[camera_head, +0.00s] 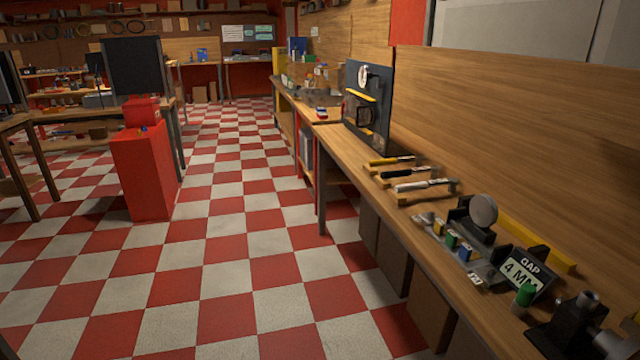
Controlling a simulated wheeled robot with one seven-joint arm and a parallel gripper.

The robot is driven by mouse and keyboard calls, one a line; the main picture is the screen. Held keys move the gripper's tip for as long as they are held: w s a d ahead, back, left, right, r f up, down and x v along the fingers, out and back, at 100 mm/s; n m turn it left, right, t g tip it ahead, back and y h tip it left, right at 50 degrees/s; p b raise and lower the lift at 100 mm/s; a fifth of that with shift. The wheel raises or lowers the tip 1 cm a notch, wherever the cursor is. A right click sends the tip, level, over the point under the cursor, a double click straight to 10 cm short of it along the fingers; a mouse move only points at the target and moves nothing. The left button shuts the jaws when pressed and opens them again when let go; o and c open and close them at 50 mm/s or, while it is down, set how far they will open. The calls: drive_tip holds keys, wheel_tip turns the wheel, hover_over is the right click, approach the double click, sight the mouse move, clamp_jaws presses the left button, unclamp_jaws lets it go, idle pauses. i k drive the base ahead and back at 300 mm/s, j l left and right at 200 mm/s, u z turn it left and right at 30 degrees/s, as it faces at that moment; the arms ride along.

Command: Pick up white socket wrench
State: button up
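A white-handled tool (424,185), which looks like the white socket wrench, rests on a wooden block on the right-hand workbench (345,147). It lies roughly crosswise to the bench, with a dark end toward the wall. A dark tool with a light part (402,172) lies just behind it, and a yellow-handled tool (388,161) lies farther back, each on its own block. The tools are small and their head shapes are not clear. My gripper is not in view.
A dark upright panel (376,128) stands behind the tools. In front are a round grey disc (483,210) on a black stand, small colored blocks, a "GAP 4 MM" sign (522,272) and a green cylinder (525,295). The checkered floor (240,240) left of the bench is clear.

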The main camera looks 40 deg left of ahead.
sight(453, 182)
drive_tip(key=u, duration=0.95)
